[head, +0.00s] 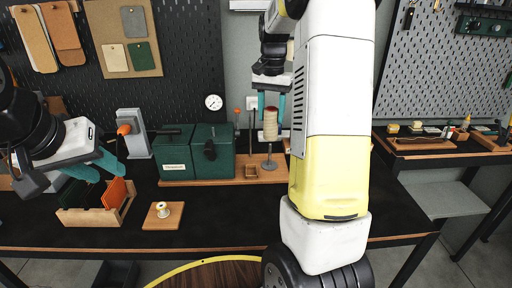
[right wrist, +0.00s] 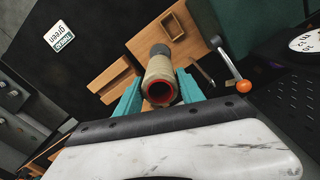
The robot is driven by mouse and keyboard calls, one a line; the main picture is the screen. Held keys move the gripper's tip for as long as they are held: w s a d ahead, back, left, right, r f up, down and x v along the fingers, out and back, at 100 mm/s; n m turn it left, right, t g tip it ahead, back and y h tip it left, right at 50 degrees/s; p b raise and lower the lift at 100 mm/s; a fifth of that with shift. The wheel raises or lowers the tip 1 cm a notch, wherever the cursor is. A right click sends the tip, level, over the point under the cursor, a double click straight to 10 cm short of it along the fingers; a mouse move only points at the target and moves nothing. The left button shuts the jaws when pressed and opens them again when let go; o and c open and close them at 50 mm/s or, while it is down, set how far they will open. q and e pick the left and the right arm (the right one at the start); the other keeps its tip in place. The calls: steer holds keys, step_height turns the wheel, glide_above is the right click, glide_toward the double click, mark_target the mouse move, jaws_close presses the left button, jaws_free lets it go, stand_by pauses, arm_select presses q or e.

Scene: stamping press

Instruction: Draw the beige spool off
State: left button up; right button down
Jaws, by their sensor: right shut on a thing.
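The beige spool (head: 270,126) is upright above a small round grey base (head: 269,165), with a thin post showing between them. I cannot tell whether the post still reaches inside the spool. My right gripper (head: 271,108) is shut on the spool from above, one teal finger on each side. In the right wrist view the spool (right wrist: 160,75) shows its red-rimmed open end between the fingers (right wrist: 158,92). My left gripper (head: 100,168) is open and empty, above the wooden card tray (head: 96,217) at the left.
A dark green box (head: 190,150) stands left of the spool's base. A small wooden tray (head: 252,171) sits beside the base. A small spool (head: 162,210) stands on a wooden block in front. A grey press with an orange knob (head: 124,129) stands behind the left gripper.

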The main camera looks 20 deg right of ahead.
steer(key=shift+r, duration=1.95)
